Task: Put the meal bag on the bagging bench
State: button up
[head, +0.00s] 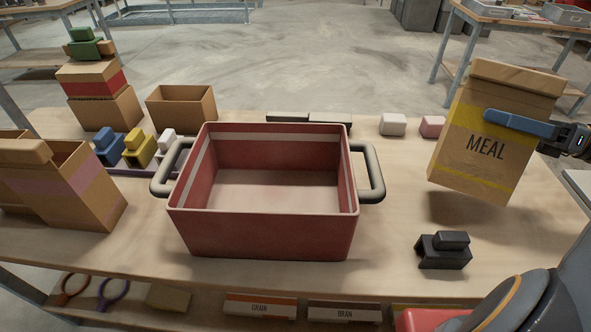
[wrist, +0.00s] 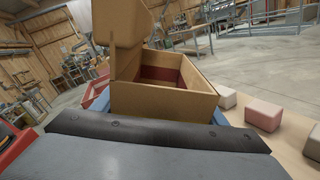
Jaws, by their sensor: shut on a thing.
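The meal bag (head: 484,140) is a tan, box-like bag with a yellow band and the word MEAL, at the right of the head view. My gripper (head: 522,126) is shut on its upper part, with a blue finger across the front. The bag is tilted and held above the wooden bench (head: 400,215), with a shadow beneath it. In the wrist view the bag (wrist: 160,100) shows an open top with a raised flap. Which bench is the bagging bench I cannot tell.
A red bin (head: 262,230) with two grey handles stands mid-bench. A black clip (head: 443,252) lies right of it. White (head: 393,124) and pink (head: 432,127) blocks sit behind. Open cartons (head: 98,185) and coloured clips fill the left. Another table (head: 500,14) stands at the back right.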

jog(key=shift+f, duration=0.75)
jog(key=f+p+x, duration=0.1)
jog(key=p+x, duration=0.1)
jog(key=x, duration=0.7)
jog(key=f+p+x, duration=0.2)
jog(key=x, duration=0.7)
jog(key=shift+f, duration=0.45)
jog(key=o, duration=1.9)
